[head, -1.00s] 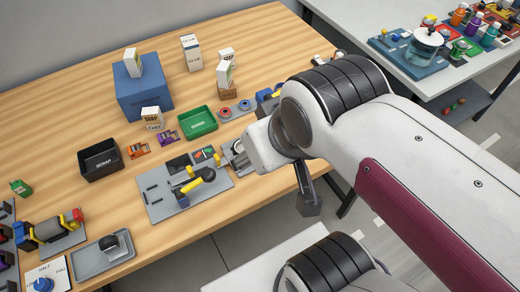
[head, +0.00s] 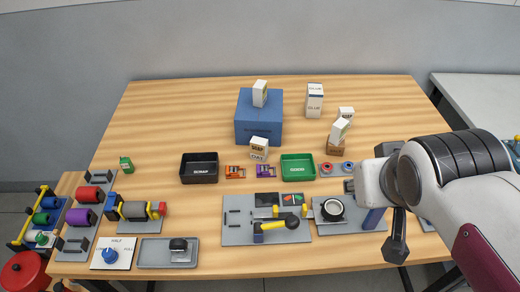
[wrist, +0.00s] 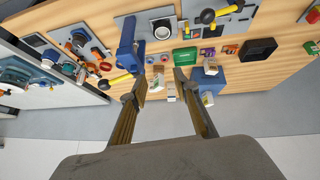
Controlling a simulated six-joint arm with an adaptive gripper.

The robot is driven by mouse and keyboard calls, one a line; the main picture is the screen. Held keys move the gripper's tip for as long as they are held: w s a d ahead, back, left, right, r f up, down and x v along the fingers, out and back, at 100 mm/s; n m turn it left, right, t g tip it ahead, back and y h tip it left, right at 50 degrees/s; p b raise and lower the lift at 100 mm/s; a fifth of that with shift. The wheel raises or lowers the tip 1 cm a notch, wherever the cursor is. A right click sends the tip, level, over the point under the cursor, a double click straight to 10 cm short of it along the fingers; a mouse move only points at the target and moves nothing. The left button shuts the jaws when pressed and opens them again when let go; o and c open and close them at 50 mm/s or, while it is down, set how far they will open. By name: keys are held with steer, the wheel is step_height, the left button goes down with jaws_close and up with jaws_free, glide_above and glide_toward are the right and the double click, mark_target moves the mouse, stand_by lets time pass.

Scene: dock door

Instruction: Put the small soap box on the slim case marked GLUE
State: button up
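A white box marked SOAP (head: 259,144) stands in front of the blue block (head: 243,132); smaller lettering shows low on its front, and I cannot tell whether it is one box or two stacked. A tall white carton shape marked GLUE (head: 314,104) stands at the back, right of the blue block; its lettering appears twice, and I cannot tell whether it is two stacked cases. My gripper (head: 397,248) hangs at the table's front right, well away from both. In the wrist view my gripper (wrist: 163,84) has its two fingers apart with nothing between them.
A white carton (head: 260,94) tops the blue block. Another carton (head: 339,130) leans on a brown box (head: 336,147), near a small white box (head: 346,113). The SCRAP bin (head: 199,178) and green bin (head: 297,178) stand mid-table. Fixtures line the front; the back left is clear.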

steer(key=w+d+r+n+t+h, duration=0.1)
steer(key=w+d+r+t, duration=0.1)
steer(key=w, duration=0.6)
steer(key=w+d+r+n+t, duration=0.1)
steer(key=w+d+r, duration=0.15)
steer(key=w, duration=0.65)
steer(key=w+a+f+n+t+y, duration=0.2)
steer(key=w+n+t+y, duration=0.15)
steer(key=w, duration=0.95)
steer(key=n+g+y, duration=0.5)
steer(key=n+y, duration=0.2)
steer(key=y, duration=0.1)
glide_above(267, 143)
steer(key=w+d, duration=0.2)
steer(key=d, duration=0.5)
step_height(267, 143, down, 14)
steer(key=s+f+g+y, duration=0.1)
steer(key=f, duration=0.1)
steer(key=s+a+f+y, duration=0.1)
steer(key=f, duration=0.1)
steer(key=s+a+f+n+g+y, duration=0.1)
steer(key=f, duration=0.2)
steer(key=shift+s+a+g, duration=0.2)
steer(key=shift+s+g, duration=0.1)
steer(key=shift+g, duration=0.05)
steer(key=shift+s+a+f+g+y, duration=0.1)
steer(key=shift+s+f+g+y, duration=0.15)
steer(key=shift+f+g, duration=0.1)
steer(key=shift+a, duration=0.1)
steer(key=shift+x, duration=1.2)
